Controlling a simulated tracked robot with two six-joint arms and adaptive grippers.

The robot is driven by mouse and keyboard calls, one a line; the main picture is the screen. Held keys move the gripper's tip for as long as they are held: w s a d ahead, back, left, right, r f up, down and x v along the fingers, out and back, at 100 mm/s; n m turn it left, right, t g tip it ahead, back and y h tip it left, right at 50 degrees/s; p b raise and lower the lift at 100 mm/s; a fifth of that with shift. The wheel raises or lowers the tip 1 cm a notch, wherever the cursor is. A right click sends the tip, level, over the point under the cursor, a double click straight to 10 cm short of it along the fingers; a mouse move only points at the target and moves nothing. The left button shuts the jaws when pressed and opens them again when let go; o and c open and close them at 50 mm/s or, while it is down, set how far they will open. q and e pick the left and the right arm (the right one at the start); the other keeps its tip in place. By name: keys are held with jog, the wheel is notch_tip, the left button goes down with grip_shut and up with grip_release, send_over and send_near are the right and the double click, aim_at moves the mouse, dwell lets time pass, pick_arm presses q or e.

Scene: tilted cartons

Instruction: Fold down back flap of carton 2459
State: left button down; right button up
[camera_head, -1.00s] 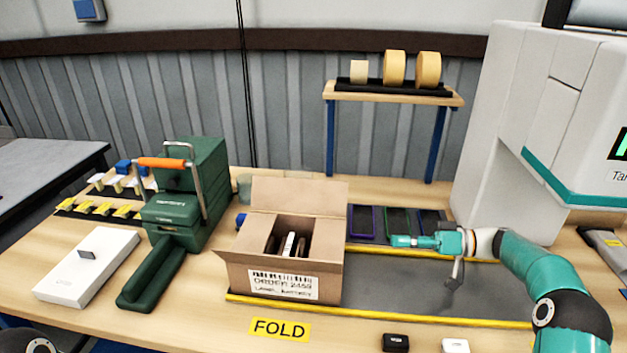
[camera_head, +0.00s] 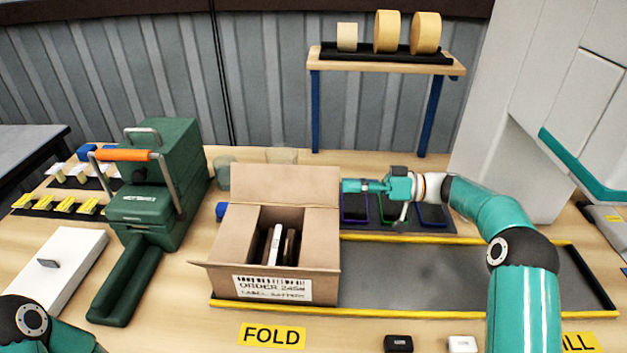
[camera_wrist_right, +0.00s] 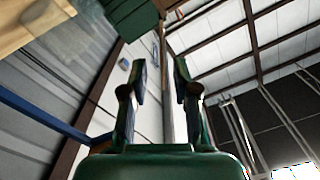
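The carton (camera_head: 290,285), labelled as an order box, stands on the left end of the grey mat with its top open. Its back flap (camera_head: 285,184) stands up, leaning slightly back. The front flap and left side flap are spread outward; items show inside. My right gripper (camera_head: 345,186) points left, just right of the back flap's right edge; I cannot tell whether it touches. In the right wrist view its two fingers (camera_wrist_right: 161,80) are apart with nothing between them. Of my left arm only a link shows at the lower left; its gripper is out of view.
A green taping machine (camera_head: 150,200) with an orange handle stands left of the carton. Phone-like items (camera_head: 385,210) lie on a dark tray behind the mat (camera_head: 440,275). A shelf (camera_head: 385,62) with tape rolls stands at the back. The mat right of the carton is clear.

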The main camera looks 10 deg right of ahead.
aim_at(315, 182)
jog(key=p+x, duration=0.1)
jog(key=x, duration=0.7)
jog(key=shift+a+p, duration=0.3)
grip_shut()
